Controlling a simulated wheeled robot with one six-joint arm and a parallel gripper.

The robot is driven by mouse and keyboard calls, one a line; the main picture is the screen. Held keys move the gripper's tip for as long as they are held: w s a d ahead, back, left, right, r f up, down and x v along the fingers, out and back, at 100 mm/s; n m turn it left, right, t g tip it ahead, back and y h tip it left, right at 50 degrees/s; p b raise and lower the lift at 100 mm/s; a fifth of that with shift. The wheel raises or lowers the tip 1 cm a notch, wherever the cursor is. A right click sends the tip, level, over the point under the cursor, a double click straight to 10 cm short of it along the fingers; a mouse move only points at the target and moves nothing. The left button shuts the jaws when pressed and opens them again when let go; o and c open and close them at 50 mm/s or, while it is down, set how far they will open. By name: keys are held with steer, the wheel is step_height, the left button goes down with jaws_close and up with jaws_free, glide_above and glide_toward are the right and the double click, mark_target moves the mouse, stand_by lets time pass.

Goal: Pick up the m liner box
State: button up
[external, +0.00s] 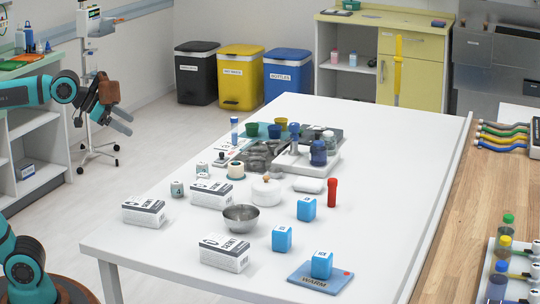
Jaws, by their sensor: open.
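Three white boxes with dark printed labels lie on the white table: one at the left edge (143,212), one farther back (211,193) and one near the front (223,252). The front box's print looks upside down and may read "LINERS". The lettering is too small to tell which one is the m liner box. My gripper (126,121) is open and empty. It hangs at the upper left, beyond the table's left edge, apart from all three boxes.
A metal bowl (241,218) stands between the boxes. Blue cubes (282,238) stand to the right, one on a blue "WARM" pad (318,281). The table's right side is clear.

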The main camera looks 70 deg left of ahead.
steer(key=w+d+f+m+g, duration=0.2)
steer(key=d+f+g, duration=0.1)
steer(key=d+g, duration=0.15)
steer(key=m+g+y, duration=0.2)
steer(key=m+g, duration=0.1)
steer(key=g, duration=0.3)
glide_above(143, 202)
steer(key=f, duration=0.1)
step_height(143, 202, down, 12)
steer(key=shift+a+f, duration=0.1)
steer(key=shift+a, duration=0.05)
steer(key=shift+d+f, duration=0.15)
steer(key=shift+f, duration=1.2)
steer(key=shift+d+f, duration=0.1)
steer(key=shift+f, duration=1.25)
steer(key=c, duration=1.2)
